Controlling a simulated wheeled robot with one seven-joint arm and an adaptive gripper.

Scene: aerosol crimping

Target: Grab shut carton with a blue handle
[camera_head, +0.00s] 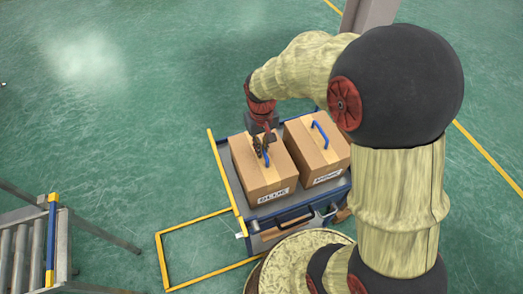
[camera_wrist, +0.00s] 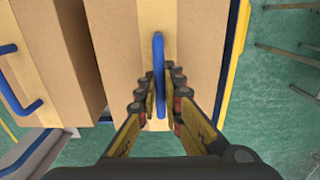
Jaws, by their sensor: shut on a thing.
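Two shut brown cartons stand side by side on a cart in the head view. The left carton (camera_head: 262,180) has a label reading BLUE and a blue handle (camera_head: 266,158) on its top. My gripper (camera_head: 262,146) is over that handle. In the wrist view my gripper (camera_wrist: 164,97) has its fingers on both sides of the blue handle (camera_wrist: 159,60), shut on it. The right carton (camera_head: 325,158) also has a blue handle (camera_head: 320,134) and a label I cannot read clearly. It shows at the left in the wrist view (camera_wrist: 65,55).
The cart (camera_head: 227,178) has a blue-grey frame with yellow edging. A yellow floor outline (camera_head: 162,262) lies at its left. A roller conveyor (camera_head: 30,245) with a blue and yellow edge stands at lower left. The green floor between and behind is clear.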

